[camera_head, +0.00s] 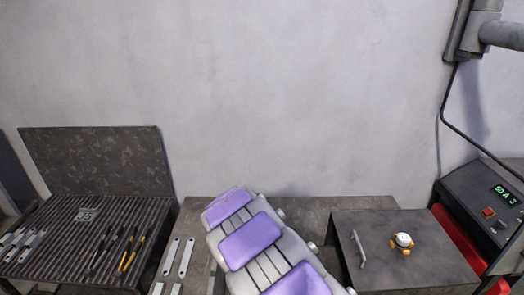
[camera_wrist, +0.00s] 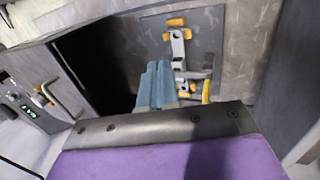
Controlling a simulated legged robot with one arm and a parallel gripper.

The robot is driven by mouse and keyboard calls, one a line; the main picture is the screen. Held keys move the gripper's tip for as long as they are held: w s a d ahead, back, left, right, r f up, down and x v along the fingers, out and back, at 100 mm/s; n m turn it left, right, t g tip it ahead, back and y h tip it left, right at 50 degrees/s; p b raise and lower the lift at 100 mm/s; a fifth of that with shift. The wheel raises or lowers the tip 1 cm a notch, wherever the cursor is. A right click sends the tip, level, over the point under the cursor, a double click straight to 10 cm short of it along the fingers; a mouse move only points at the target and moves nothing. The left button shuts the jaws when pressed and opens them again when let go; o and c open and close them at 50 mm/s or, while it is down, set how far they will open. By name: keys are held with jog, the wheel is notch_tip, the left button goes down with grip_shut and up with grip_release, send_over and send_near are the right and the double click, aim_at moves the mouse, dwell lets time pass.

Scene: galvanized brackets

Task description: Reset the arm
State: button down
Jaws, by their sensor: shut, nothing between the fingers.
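My arm (camera_head: 250,240), grey with purple panels, rises from the bottom middle of the head view and stands in front of the workbench. My gripper's fingers are not distinguishable in the head view. In the wrist view, my gripper (camera_wrist: 156,84) shows as blue-grey ridged fingers beyond a metal edge and purple panel. The fingers are shut with nothing between them. They point toward a grey and orange clamp fixture (camera_wrist: 179,48) on a metal plate; I cannot tell whether they touch it.
A slatted rack (camera_head: 70,225) at left holds flat brackets (camera_head: 32,245) and yellow-black tools (camera_head: 131,250). More strips (camera_head: 186,258) lie on the bench (camera_head: 320,208). A dark box (camera_head: 400,270) with a handle and a white-orange knob stands right, near a control unit (camera_head: 487,210).

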jog(key=s+d+r+m+g+y+b, duration=0.1)
jog(key=s+d+r+b, duration=0.25)
jog(key=s+d, duration=0.3)
jog(key=s+d+r+m+y+b, duration=0.1)
jog(key=s+d+r+b, duration=0.1)
jog(key=s+d+r, duration=0.45)
jog(key=s+a+f+n+y+b, duration=0.1)
jog(key=s+b, duration=0.1)
jog(key=s, duration=0.8)
jog(key=s+a+f+n+y+b, duration=0.1)
jog(key=s+f+b, duration=0.1)
jog(key=s, duration=0.9)
jog(key=shift+a+g+b, duration=0.3)
jog(key=shift+a+b, duration=0.1)
jog(key=shift+b, duration=0.15)
jog(key=shift+s+d, duration=0.1)
jog(key=shift+d, duration=0.2)
jog(key=shift+a, duration=0.1)
